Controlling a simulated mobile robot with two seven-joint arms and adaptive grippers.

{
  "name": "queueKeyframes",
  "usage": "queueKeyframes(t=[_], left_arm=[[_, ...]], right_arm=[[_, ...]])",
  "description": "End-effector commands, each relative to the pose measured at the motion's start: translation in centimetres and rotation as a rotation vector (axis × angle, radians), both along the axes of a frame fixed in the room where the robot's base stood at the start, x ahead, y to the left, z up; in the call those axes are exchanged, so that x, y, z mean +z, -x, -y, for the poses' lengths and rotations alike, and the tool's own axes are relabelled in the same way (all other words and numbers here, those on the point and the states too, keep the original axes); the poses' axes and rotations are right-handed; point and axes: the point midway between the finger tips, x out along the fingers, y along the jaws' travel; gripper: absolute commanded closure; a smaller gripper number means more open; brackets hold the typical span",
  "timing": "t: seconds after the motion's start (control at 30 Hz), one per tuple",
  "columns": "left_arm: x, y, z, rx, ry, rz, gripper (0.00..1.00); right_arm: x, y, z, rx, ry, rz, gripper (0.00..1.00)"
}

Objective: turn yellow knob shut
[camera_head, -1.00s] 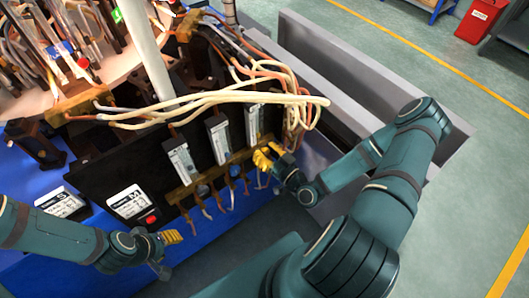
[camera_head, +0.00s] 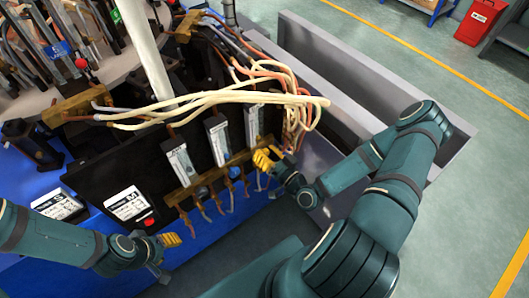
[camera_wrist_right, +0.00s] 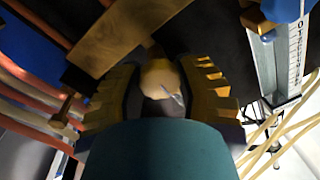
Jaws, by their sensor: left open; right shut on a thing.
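The yellow knob (camera_wrist_right: 160,80) shows in the right wrist view as a rounded, pale yellow piece between the two ridged fingers of my right gripper (camera_wrist_right: 160,97). In the head view my right gripper (camera_head: 267,160) is at the right end of the brass bar with valves, below the rightmost flow meter, and covers the knob there. The right gripper is shut on the knob. My left gripper (camera_head: 168,240) is open and empty, to the left, in front of the blue base near the red button.
Flow meters (camera_head: 218,140) stand on the black panel above the brass bar (camera_head: 190,193). Pale and orange hoses (camera_head: 215,98) arch over the panel near the right gripper. A white display with a red button (camera_head: 128,204) is close to the left gripper. Grey floor is free at right.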

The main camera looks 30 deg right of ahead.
Motion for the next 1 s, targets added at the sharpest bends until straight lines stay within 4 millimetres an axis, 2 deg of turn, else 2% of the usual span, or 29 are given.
queueKeyframes(t=[0.03, 0.1, 0.13, 0.43, 0.57, 1.0], left_arm=[[0.0, 0.0, 0.0, 0.0, 0.0, 0.0, 0.53], [0.0, 0.0, 0.0, 0.0, 0.0, 0.0, 0.53], [0.0, 0.0, 0.0, 0.0, 0.0, 0.0, 0.53], [0.0, 0.0, 0.0, 0.0, 0.0, 0.0, 0.53], [0.0, 0.0, 0.0, 0.0, 0.0, 0.0, 0.53], [0.0, 0.0, 0.0, 0.0, 0.0, 0.0, 0.53]], right_arm=[[0.1, 0.0, 0.0, -0.001, -0.001, 0.003, 0.6], [0.1, 0.0, 0.0, -0.001, -0.001, 0.003, 0.35], [0.1, 0.0, 0.0, 0.0, 0.0, 0.002, 0.33], [0.0, 0.1, 0.0, -0.001, 0.001, 0.001, 0.33], [-0.1, 1.0, 0.3, -0.002, 0.002, -0.001, 0.33], [-0.6, 9.1, 1.6, -0.003, -0.001, -0.002, 0.33]])
